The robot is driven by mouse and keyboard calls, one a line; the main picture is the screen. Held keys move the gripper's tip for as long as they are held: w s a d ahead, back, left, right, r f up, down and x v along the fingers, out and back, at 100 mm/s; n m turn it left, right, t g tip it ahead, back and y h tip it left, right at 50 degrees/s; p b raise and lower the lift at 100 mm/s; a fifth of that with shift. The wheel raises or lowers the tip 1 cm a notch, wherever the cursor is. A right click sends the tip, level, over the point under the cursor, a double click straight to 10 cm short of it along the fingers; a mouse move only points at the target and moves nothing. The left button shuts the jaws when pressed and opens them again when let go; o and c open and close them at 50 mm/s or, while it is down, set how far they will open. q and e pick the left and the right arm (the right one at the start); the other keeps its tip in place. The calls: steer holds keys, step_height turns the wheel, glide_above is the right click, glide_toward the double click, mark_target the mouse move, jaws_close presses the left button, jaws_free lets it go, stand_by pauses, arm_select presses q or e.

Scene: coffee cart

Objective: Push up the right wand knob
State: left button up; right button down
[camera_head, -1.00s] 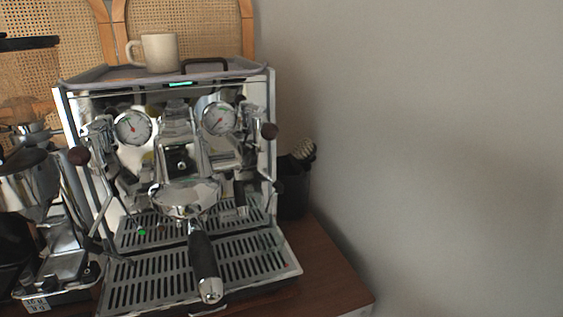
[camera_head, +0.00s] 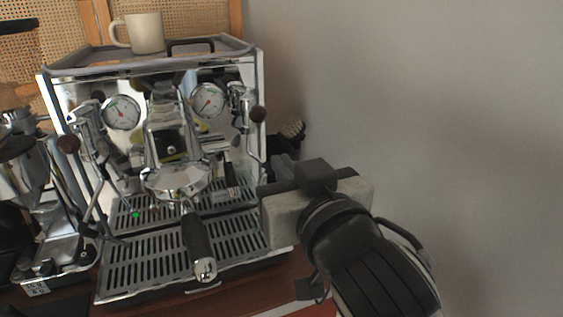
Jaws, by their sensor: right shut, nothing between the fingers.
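The left wand knob (camera_head: 68,144) sits on the machine's other side. My right gripper (camera_head: 270,183) is shut and empty. It is below the right knob and apart from it in the picture, in front of the machine's right edge. Its fingertips are partly hidden by its own body. My left gripper is out of view.
A portafilter with a black handle (camera_head: 198,245) juts out above the drip tray (camera_head: 140,273). A beige mug (camera_head: 145,33) stands on top of the machine. A grinder (camera_head: 30,180) is at the left. A dark container with a brush (camera_head: 291,131) stands behind my gripper. A grey wall fills the right.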

mark_target(261, 119)
arm_select(q)
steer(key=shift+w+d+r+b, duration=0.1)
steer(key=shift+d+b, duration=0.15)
steer(key=shift+b, duration=0.15)
arm_select(e)
steer(key=r+x, duration=0.1)
steer(key=x, duration=0.6)
steer(key=shift+a+r, duration=0.3)
steer(key=shift+a, duration=0.1)
steer(key=shift+r+p, duration=0.55)
steer(key=shift+r, duration=0.8)
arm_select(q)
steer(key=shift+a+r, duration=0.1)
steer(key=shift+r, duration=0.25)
arm_select(e)
steer(key=v, duration=0.8)
steer(key=shift+s+d+f, duration=0.15)
steer(key=shift+f, duration=0.35)
